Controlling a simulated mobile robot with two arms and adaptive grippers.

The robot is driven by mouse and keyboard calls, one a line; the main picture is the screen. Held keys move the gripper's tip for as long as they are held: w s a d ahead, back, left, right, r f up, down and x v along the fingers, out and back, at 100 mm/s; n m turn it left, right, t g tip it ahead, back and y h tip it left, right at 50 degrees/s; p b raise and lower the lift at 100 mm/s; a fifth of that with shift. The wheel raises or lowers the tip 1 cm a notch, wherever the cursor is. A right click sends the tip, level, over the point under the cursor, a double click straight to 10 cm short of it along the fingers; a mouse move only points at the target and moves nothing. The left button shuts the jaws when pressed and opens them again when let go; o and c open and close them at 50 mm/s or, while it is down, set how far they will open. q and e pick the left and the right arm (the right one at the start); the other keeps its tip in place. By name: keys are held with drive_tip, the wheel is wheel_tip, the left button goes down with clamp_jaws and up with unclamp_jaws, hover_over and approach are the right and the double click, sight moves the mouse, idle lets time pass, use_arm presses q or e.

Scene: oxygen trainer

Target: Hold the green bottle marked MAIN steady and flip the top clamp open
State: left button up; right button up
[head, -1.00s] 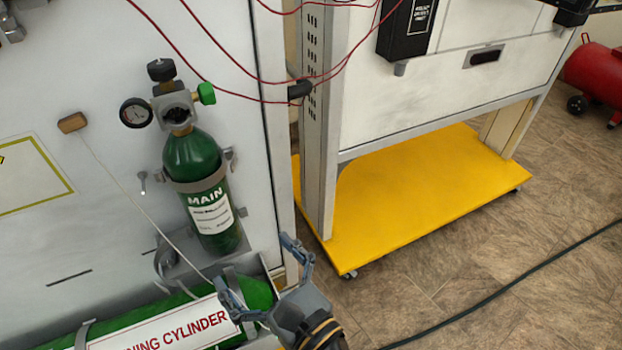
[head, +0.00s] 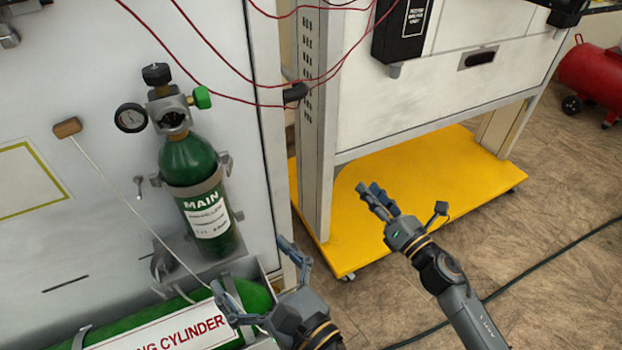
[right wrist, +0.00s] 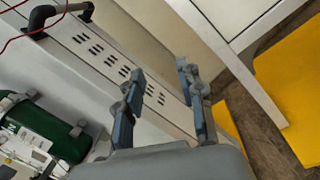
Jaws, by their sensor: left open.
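The green bottle marked MAIN (head: 189,157) stands upright against the white panel, with a gauge, black knob and green knob on top. The grey top clamp (head: 197,187) goes around its middle, with small fittings at both sides, and looks closed. My left gripper (head: 251,268) is open and empty, below and right of the bottle, apart from it. My right gripper (head: 405,203) is well right of the bottle, over the yellow base. In the right wrist view its fingers (right wrist: 160,72) are apart and empty, and part of the bottle (right wrist: 42,128) shows at the left edge.
A larger green cylinder (head: 255,297) with a white label lies below the bottle, close to my left gripper. A wooden handle (head: 67,127) on a cord hangs at left. Red wires (head: 225,82) cross above. A grey frame post (head: 318,130) stands right of the panel.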

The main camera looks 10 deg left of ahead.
sight(207, 212)
drive_tip(key=s+a+r+n+g+y, duration=0.3)
drive_tip(key=a+r+n, duration=0.1)
drive_tip(key=r+n, duration=0.35)
drive_tip(key=s+a+r+n+g+y, duration=0.2)
drive_tip(key=s+a+r+n+y, duration=0.1)
drive_tip(key=r+n, duration=0.4)
use_arm(q)
drive_tip(key=x, duration=1.3)
drive_tip(key=shift+w+a, duration=0.25)
drive_tip(key=shift+a, duration=0.05)
use_arm(e)
drive_tip(key=s+a+r+n+g, duration=0.2)
drive_tip(key=s+n, duration=0.3)
drive_tip(key=n, duration=0.5)
drive_tip(key=s+a+r+n+g, duration=0.2)
drive_tip(key=s+n+g, duration=0.3)
drive_tip(key=n, duration=0.4)
drive_tip(key=shift+s+a+r+n, duration=0.15)
drive_tip(key=shift+a+r+n, duration=0.2)
drive_tip(key=shift+a+r, duration=0.1)
use_arm(q)
drive_tip(key=shift+c, duration=0.4)
